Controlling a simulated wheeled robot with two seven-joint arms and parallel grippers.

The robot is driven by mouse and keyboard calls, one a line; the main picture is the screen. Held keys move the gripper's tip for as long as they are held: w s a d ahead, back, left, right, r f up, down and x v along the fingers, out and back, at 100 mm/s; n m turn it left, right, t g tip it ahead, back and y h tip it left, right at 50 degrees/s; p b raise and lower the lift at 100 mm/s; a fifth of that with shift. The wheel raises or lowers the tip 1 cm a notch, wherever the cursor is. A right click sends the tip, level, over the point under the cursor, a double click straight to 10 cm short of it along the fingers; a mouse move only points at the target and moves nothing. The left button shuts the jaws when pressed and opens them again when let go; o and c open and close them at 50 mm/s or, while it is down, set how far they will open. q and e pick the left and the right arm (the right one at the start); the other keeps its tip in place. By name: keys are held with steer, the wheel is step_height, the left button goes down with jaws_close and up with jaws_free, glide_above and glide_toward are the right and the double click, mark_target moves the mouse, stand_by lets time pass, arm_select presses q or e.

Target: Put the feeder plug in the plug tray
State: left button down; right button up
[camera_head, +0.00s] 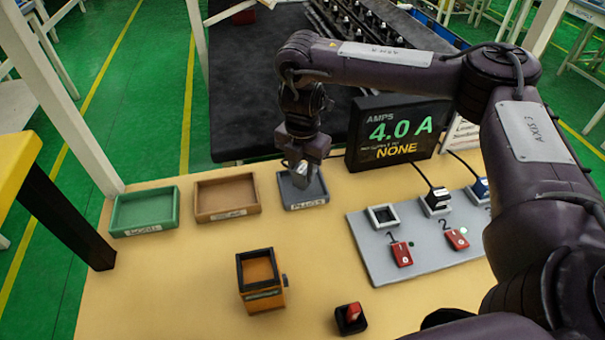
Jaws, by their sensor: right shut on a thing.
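My right gripper (301,173) points down over the grey plug tray (318,198), whose front label reads PLUGS. It is shut on a small pale grey plug (300,168), mostly hidden by the fingers. I cannot tell whether the plug touches the tray floor. On the grey socket panel (375,255), the square socket above number 1 (382,215) is empty. My left gripper is not in view.
A green tray (145,211) and a brown tray (227,197) stand left of the plug tray. An orange open box (262,280) and a red-topped black block (351,318) stand in front. The table's left front is clear.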

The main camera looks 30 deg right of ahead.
mark_target(303, 168)
steer(key=shift+f, duration=0.75)
steer(key=o, duration=1)
step_height(303, 168, up, 12)
steer(key=shift+r+p, duration=0.1)
steer(key=shift+p, duration=1.05)
